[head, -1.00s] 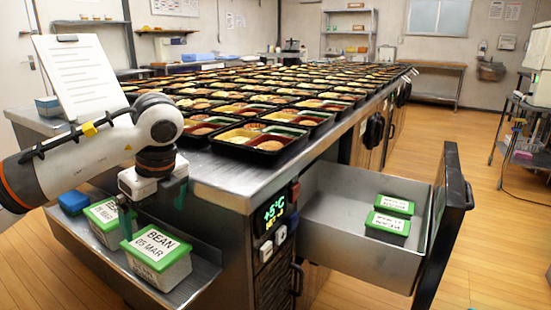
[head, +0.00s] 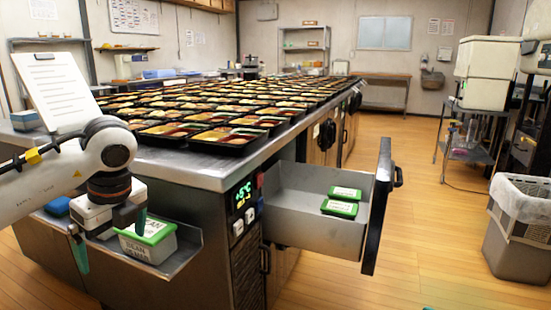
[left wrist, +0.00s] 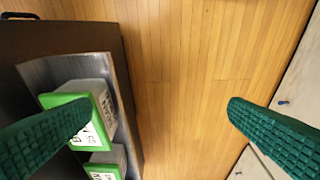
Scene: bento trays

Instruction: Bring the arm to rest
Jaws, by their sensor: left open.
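My left gripper (head: 110,238) is open and empty, in front of the side shelf at the left of the counter. Its two green fingers are wide apart in the left wrist view (left wrist: 160,112), with wood floor between them. A green-lidded bean tub (head: 150,247) sits on the shelf beside the fingers. In the left wrist view, a green-lidded tub (left wrist: 104,95) lies partly behind the left finger, and another (left wrist: 107,172) is below it. A small teal tip at the bottom edge of the head view may be my right gripper (head: 427,308); its jaws are hidden.
The steel counter (head: 190,178) carries many filled bento trays. An open drawer (head: 290,222) juts out at the right, holding two green-lidded tubs (head: 340,208). A blue tub (head: 57,207) is on the shelf. A grey bin (head: 512,255) stands far right. The floor between is clear.

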